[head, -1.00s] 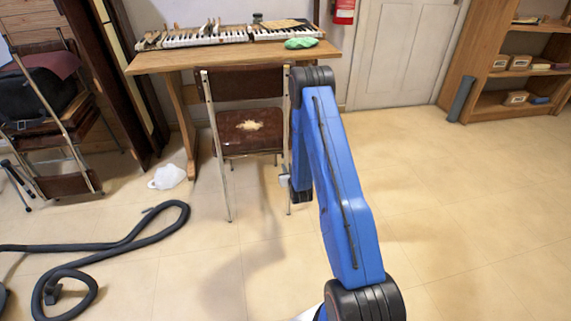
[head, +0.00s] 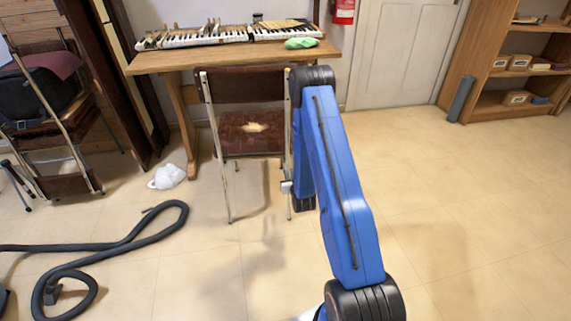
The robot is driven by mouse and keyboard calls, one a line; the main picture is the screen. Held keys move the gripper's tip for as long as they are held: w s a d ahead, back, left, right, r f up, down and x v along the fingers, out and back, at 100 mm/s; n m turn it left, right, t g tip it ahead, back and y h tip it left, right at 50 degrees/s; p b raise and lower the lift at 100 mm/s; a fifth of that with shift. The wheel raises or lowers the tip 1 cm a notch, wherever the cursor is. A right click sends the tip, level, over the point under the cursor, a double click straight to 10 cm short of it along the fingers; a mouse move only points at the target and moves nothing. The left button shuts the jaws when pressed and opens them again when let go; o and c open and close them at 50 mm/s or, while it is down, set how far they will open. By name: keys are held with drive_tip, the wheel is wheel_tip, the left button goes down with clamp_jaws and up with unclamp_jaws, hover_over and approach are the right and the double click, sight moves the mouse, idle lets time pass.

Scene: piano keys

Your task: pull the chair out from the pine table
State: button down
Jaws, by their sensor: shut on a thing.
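The chair (head: 250,140) has a brown seat with a pale worn patch, a brown backrest and a metal tube frame.
Piano keyboards (head: 205,36) and a green cloth (head: 301,43) lie on the table. A white crumpled item (head: 167,176) and a black hose (head: 120,245) are on the floor at left. Folding chairs (head: 65,140) stand far left. The floor in front and at right is clear.

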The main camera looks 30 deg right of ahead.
drive_tip(key=s+a, duration=0.2)
drive_tip(key=s, duration=0.5)
idle(0.9)
drive_tip(key=shift+s+a, duration=0.1)
drive_tip(key=shift+s, duration=0.05)
drive_tip(key=shift+s+a, duration=0.25)
drive_tip(key=shift+s, duration=0.55)
drive_tip(key=shift+s+a, duration=0.2)
drive_tip(key=shift+s, duration=0.55)
drive_tip(key=shift+s+a, duration=0.25)
drive_tip(key=shift+s, duration=0.55)
drive_tip(key=c, duration=2.5)
unclamp_jaws()
drive_tip(key=o, duration=1.1)
drive_tip(key=shift+o, duration=0.2)
